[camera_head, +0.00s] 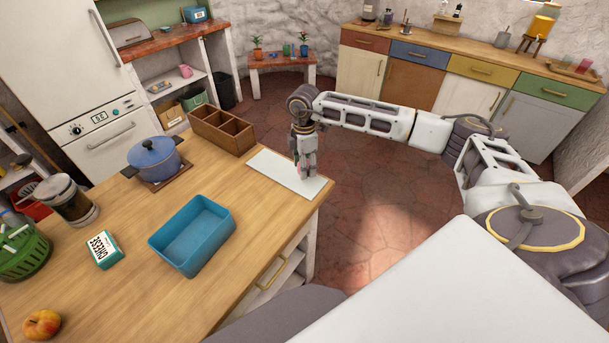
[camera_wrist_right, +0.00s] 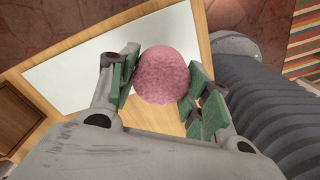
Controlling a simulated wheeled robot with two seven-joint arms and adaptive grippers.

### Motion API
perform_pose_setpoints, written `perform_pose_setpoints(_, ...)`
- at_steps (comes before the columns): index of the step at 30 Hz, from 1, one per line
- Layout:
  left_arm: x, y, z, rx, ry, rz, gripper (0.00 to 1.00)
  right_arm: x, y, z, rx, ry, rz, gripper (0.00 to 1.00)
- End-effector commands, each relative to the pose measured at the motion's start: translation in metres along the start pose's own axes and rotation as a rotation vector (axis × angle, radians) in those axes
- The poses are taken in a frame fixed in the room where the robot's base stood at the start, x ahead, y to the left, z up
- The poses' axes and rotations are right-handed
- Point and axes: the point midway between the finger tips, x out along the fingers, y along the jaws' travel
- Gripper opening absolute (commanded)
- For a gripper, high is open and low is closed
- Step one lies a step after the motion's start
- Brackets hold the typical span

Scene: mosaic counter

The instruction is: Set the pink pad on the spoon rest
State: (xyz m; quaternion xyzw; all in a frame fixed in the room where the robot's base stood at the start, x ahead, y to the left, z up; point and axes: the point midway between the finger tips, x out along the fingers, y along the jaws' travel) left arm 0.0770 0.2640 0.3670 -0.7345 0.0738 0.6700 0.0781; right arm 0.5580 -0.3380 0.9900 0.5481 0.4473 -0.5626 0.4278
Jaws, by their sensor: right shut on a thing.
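The pink pad (camera_wrist_right: 162,75) is a round, rough-textured pink piece in the right wrist view. My right gripper (camera_head: 306,176) points down over the counter's right end and is shut on the pad, with a green-padded finger on each side of it. My left gripper is not in view.
A brown divided wooden box (camera_head: 222,134) stands just left of the white plate. The wooden counter (camera_head: 258,208) is bare between tray and plate.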

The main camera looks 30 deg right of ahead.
Motion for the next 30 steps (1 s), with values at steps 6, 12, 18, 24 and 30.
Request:
perform_pose_setpoints(6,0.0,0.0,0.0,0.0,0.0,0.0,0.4,0.001,0.0,0.0,0.0,0.0,0.0,0.29)
perform_pose_setpoints(12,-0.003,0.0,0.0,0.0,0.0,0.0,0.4,0.015,0.0,0.0,0.0,-0.001,-0.002,0.29)
perform_pose_setpoints(18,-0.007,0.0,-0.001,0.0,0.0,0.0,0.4,0.039,0.001,0.0,0.001,-0.001,-0.003,0.29)
perform_pose_setpoints(24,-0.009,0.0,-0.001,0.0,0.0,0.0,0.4,0.05,0.002,0.0,0.0,-0.001,0.0,0.29)
perform_pose_setpoints(30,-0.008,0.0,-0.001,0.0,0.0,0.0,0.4,0.05,0.002,0.0,0.0,0.0,0.0,0.29)
